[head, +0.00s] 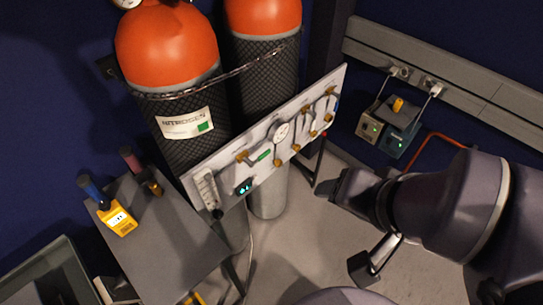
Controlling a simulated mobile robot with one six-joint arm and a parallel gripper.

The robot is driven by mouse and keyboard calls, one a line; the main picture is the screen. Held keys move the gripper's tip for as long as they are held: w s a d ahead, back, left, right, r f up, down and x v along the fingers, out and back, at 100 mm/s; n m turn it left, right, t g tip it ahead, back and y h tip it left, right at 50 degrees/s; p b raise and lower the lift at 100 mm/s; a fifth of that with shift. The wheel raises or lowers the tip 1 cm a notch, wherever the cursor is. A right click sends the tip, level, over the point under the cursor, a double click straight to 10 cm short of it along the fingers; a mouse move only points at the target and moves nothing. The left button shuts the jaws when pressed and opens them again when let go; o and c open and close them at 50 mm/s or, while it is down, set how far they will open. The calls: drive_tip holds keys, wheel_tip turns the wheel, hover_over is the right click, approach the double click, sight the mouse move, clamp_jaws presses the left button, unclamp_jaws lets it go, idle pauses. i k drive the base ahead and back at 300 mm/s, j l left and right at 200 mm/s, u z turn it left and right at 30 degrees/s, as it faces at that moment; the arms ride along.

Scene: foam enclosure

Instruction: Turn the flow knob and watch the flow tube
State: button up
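The flow tube (206,188) is a pale upright tube at the left end of a white panel. A small dark knob (217,214), apparently the flow knob, sits at its foot. The tube's scale and float are too small to read. My gripper (352,228) comes in from the right, its two dark fingers wide apart with nothing between them. It is well to the right of the knob and touches neither the knob nor the panel.
The white panel (303,108) carries a round gauge (282,132), a green-handled valve (261,156), a lit display (244,188) and several brass fittings. Two orange-topped cylinders (166,45) stand behind. A grey table (165,235) holds a yellow meter (117,218). Floor between gripper and panel is clear.

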sight(218, 215)
drive_tip(key=j+u, duration=0.1)
drive_tip(key=u, duration=0.3)
drive_tip(key=j+u, duration=0.1)
drive_tip(key=u, duration=0.65)
drive_tip(key=i+j, duration=0.05)
drive_tip(key=i, duration=0.05)
